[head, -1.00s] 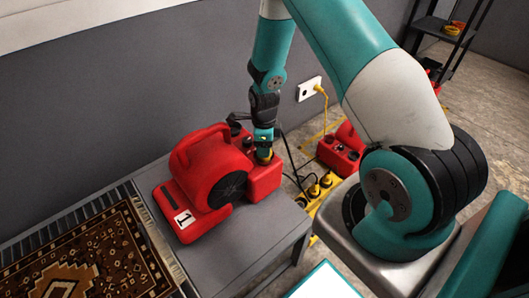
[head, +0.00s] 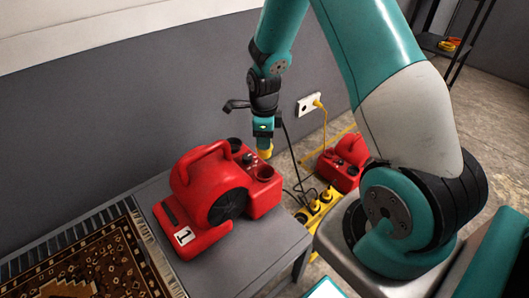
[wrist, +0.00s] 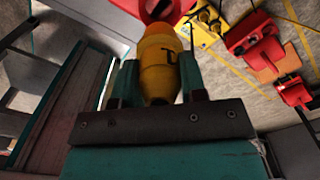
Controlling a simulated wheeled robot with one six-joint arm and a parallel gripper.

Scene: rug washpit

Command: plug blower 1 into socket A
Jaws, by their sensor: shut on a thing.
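Blower 1 (head: 215,190) is red, with a white label marked 1, and sits on the grey bench. My gripper (head: 264,142) is shut on a yellow plug (head: 265,153) just above the round dark holder (head: 265,173) on the blower's top. In the wrist view the plug (wrist: 158,62) stands between both fingers (wrist: 159,82) and bears a dark mark. A yellow socket strip (head: 317,206) lies on the floor right of the bench; its sockets also show in the wrist view (wrist: 203,22). I cannot read which socket is A.
A second red blower (head: 345,162) stands on the floor behind the strip. A wall outlet (head: 308,103) has a yellow cord plugged in. Dark cables hang between bench and strip. A patterned rug (head: 85,255) lies at left. A dark shelf (head: 450,45) stands at back right.

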